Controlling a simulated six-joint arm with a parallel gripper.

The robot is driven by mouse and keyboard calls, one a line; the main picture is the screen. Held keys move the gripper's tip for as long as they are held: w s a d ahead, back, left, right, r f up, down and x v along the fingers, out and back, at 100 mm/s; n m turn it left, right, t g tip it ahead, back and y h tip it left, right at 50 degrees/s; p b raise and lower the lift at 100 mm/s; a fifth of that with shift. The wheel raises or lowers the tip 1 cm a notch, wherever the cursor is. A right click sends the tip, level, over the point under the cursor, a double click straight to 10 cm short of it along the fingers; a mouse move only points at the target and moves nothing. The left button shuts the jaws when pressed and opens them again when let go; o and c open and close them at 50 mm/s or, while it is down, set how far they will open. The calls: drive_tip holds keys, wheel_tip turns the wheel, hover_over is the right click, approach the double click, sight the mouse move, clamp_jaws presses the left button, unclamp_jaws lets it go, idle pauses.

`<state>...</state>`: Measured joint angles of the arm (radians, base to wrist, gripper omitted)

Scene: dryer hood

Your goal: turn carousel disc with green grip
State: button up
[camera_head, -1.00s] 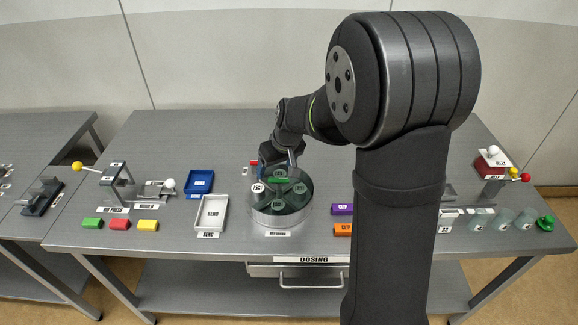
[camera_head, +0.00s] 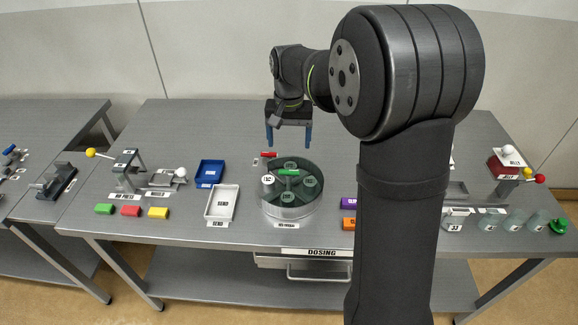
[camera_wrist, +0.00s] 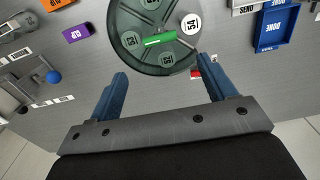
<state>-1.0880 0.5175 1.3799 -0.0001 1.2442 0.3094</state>
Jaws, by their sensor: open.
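The round carousel disc (camera_head: 284,203) stands on the table in a metal drum, its dark green top divided into labelled pockets. A bright green grip (camera_head: 288,172) lies across its top; it also shows in the wrist view (camera_wrist: 160,40). One white round piece marked with a label (camera_head: 268,180) shows at the disc's left side, and in the wrist view at the disc's edge (camera_wrist: 191,23). My gripper (camera_head: 289,144) is open and empty, raised above and behind the disc. In the wrist view its blue fingers are apart from the disc and the grip.
A small red piece (camera_head: 268,155) lies behind the disc. A white tray (camera_head: 222,203) and a blue tray (camera_head: 209,173) stand to its left. Purple (camera_head: 349,203) and orange (camera_head: 349,224) blocks lie to the right, partly hidden by my arm.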

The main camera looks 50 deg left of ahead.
hover_over(289, 181)
drive_tip(key=f, duration=1)
drive_tip(key=shift+w+a+f, duration=0.2)
drive_tip(key=shift+w+a, duration=0.1)
drive_tip(key=c, duration=1.4)
